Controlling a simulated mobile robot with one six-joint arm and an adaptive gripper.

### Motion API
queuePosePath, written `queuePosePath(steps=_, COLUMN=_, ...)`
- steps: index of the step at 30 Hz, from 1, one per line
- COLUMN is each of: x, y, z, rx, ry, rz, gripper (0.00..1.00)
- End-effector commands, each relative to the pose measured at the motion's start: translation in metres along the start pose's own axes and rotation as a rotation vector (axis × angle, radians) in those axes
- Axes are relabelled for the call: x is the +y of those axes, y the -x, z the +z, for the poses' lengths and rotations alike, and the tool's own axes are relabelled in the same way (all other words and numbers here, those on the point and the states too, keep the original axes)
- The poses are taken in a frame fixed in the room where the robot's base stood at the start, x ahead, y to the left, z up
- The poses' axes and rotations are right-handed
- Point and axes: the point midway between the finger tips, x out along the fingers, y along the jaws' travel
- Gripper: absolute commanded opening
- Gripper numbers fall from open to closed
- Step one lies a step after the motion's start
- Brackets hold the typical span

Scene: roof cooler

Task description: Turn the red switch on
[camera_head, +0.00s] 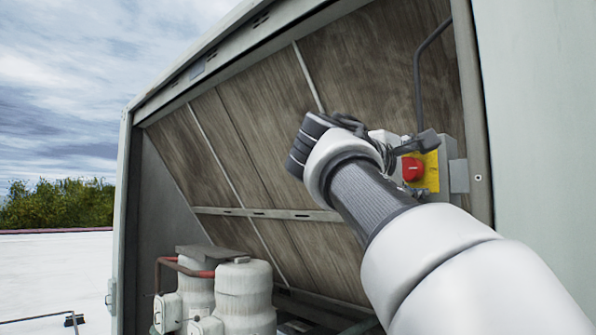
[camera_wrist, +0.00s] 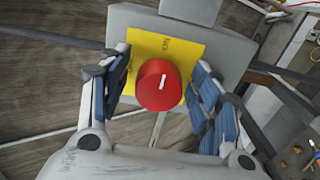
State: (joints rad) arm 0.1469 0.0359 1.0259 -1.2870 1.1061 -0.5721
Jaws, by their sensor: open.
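The red switch (camera_head: 412,168) is a round knob on a yellow plate (camera_head: 430,172), fixed to a grey box on the right side of the cooler's inner wall. In the wrist view the red switch (camera_wrist: 159,85) sits near the middle, with a white mark on its face tilted a little off upright. The yellow plate (camera_wrist: 185,45) shows around it. My gripper (camera_wrist: 160,98) is open, with one finger on each side of the knob. A gap shows between each finger and the knob. In the head view my gripper (camera_head: 408,146) is beside the switch, partly hidden by my wrist.
The grey box (camera_head: 447,152) has a conduit (camera_head: 418,75) rising from it. The cabinet's frame post (camera_head: 472,110) stands close on the right. White tanks (camera_head: 245,295) with a red pipe (camera_head: 165,262) stand low on the left. Open room lies before the wooden-looking wall panels (camera_head: 260,120).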

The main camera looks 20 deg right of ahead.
Motion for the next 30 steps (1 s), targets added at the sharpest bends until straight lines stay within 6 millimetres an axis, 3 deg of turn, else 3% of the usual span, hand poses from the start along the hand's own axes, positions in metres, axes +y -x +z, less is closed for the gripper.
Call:
queuePosePath(steps=5, x=0.001, y=0.019, z=-0.001, rx=0.005, ry=-0.002, rz=0.000, gripper=0.58)
queuePosePath(steps=12, x=0.000, y=0.072, z=-0.002, rx=0.009, ry=-0.001, rz=0.000, gripper=0.58)
queuePosePath(steps=18, x=0.000, y=0.104, z=-0.001, rx=0.006, ry=-0.001, rz=0.000, gripper=0.58)
queuePosePath(steps=24, x=0.000, y=0.118, z=0.000, rx=0.002, ry=-0.001, rz=0.000, gripper=0.58)
queuePosePath(steps=30, x=0.000, y=0.120, z=0.000, rx=0.000, ry=-0.001, rz=0.000, gripper=0.58)
